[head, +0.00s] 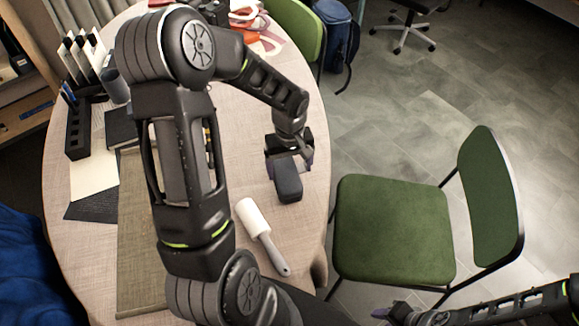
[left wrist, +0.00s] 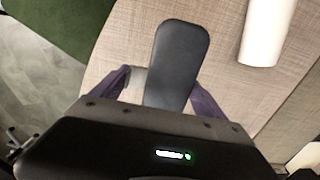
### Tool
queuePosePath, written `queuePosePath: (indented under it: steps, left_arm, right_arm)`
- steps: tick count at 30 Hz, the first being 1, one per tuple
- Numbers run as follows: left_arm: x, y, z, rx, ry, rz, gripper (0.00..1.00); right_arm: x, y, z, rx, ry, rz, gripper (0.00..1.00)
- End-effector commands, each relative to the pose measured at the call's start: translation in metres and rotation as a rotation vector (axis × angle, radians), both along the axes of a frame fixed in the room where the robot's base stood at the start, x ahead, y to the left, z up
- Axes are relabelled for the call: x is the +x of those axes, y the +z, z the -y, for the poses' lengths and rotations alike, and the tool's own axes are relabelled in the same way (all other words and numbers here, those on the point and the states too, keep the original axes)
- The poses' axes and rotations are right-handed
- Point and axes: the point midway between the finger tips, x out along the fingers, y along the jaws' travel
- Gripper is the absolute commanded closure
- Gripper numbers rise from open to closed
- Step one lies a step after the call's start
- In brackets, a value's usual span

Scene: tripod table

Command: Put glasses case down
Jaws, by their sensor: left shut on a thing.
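The glasses case (head: 288,184) is a dark grey, rounded oblong box near the right edge of the round wooden table (head: 225,225). My left gripper (head: 288,163) is shut on it from above. In the left wrist view the case (left wrist: 175,60) lies lengthwise between the two purple-tinted fingers of the left gripper (left wrist: 160,92). The case is over the table top; I cannot tell whether its underside touches the wood. My right arm shows at the lower right of the head view, but its fingertips cannot be made out clearly.
A lint roller (head: 262,235) lies just in front of the case; its white roll (left wrist: 265,30) also shows in the left wrist view. A green chair (head: 395,230) stands close to the table's right edge. A black organizer (head: 78,130) and papers occupy the left side.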

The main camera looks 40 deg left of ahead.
Motion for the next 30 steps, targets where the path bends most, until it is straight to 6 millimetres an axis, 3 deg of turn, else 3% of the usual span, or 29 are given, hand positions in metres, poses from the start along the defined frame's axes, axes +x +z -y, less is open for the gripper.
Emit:
queuePosePath:
  steps: [13,14,19,30]
  left_arm:
    - [0.0004,-0.0103,0.0001,0.000,0.000,0.001,0.67]
    - [0.0002,-0.0085,0.0001,0.000,0.001,0.001,0.14]
    - [0.0002,-0.0080,0.0001,-0.001,0.001,0.001,0.00]
    - [0.0001,-0.0026,0.0001,-0.001,0.001,0.001,0.00]
  right_arm:
    - [0.0002,-0.0048,-0.0001,0.000,0.000,0.001,0.64]
    - [0.0002,-0.0028,-0.0001,0.000,0.000,0.000,0.64]
    - [0.0002,-0.0023,-0.0001,0.001,0.000,0.000,0.64]
    - [-0.0002,0.0033,0.0001,0.000,0.000,0.000,0.64]
